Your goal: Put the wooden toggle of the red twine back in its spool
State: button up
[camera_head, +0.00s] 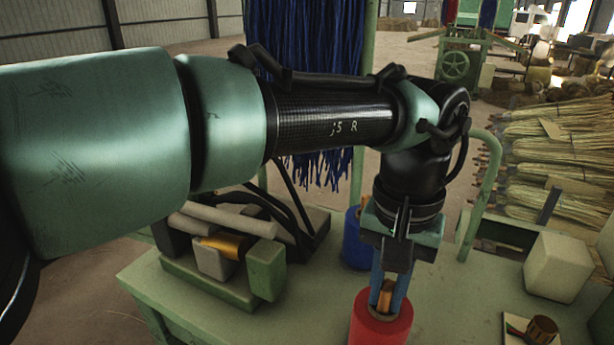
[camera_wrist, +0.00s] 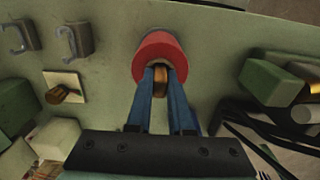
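The red twine spool (camera_head: 380,326) stands upright near the front of the green bench; it also shows in the wrist view (camera_wrist: 158,46). The brown wooden toggle (camera_head: 385,296) is between the blue fingers of my gripper (camera_head: 388,290), directly over the spool's middle. In the wrist view the toggle (camera_wrist: 160,82) sits between the fingertips (camera_wrist: 161,74), which close on its two sides. The toggle's lower end is at the spool's top; I cannot tell whether it is inside the spool's opening.
A blue spool (camera_head: 356,238) stands behind the red one. A machine with a green block (camera_head: 266,270) is to the left. A pale block (camera_head: 557,266) and a brown knob on a pale plate (camera_head: 541,328) are to the right. Two grey hooks (camera_wrist: 75,40) show in the wrist view.

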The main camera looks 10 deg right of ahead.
jog(key=o, duration=0.4)
jog(key=shift+c, duration=0.2)
